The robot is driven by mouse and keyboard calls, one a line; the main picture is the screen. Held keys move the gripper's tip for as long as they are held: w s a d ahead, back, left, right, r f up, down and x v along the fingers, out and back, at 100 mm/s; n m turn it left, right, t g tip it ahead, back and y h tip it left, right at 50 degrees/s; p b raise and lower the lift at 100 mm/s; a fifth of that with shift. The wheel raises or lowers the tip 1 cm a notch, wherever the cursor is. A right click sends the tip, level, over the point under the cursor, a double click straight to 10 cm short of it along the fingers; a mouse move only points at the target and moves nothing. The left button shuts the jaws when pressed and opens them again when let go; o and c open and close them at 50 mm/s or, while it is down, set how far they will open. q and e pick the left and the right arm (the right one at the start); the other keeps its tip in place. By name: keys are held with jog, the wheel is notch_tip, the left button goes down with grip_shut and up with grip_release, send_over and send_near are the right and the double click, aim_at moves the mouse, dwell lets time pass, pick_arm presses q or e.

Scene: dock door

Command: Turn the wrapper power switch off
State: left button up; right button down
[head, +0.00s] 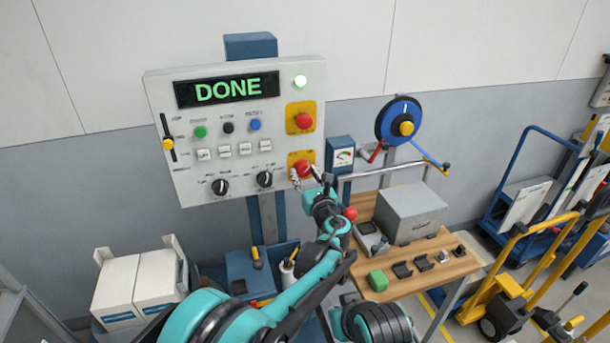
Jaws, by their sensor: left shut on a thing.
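A white control panel (235,130) stands on a blue post against the wall, its display (227,90) reading "DONE" in green. A red switch knob (302,168) on a yellow plate (293,156) sits at the panel's lower right. I cannot read its label or position. My left gripper (305,176) is at this knob with its fingers on either side, shut on it. The fingers and wrist partly cover the knob and its plate. My right gripper is not in view.
Another red button (303,120) on a yellow plate is above, under a lit lamp (300,81). Two black dials (220,187) are to the left. A wooden cart (440,262) with a grey box (409,212) stands to the right. White cartons (115,286) are at lower left.

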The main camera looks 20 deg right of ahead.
pick_arm(q)
jog(key=shift+n, duration=0.3)
jog(key=n, duration=0.8)
jog(key=shift+w+r, duration=0.1)
jog(key=n, duration=0.4)
jog(key=shift+d+r+n, duration=0.1)
jog(key=shift+n, duration=0.3)
jog(key=n, duration=0.4)
jog(key=shift+n, duration=0.3)
jog(key=o, duration=1.2)
jog(key=shift+w, duration=0.1)
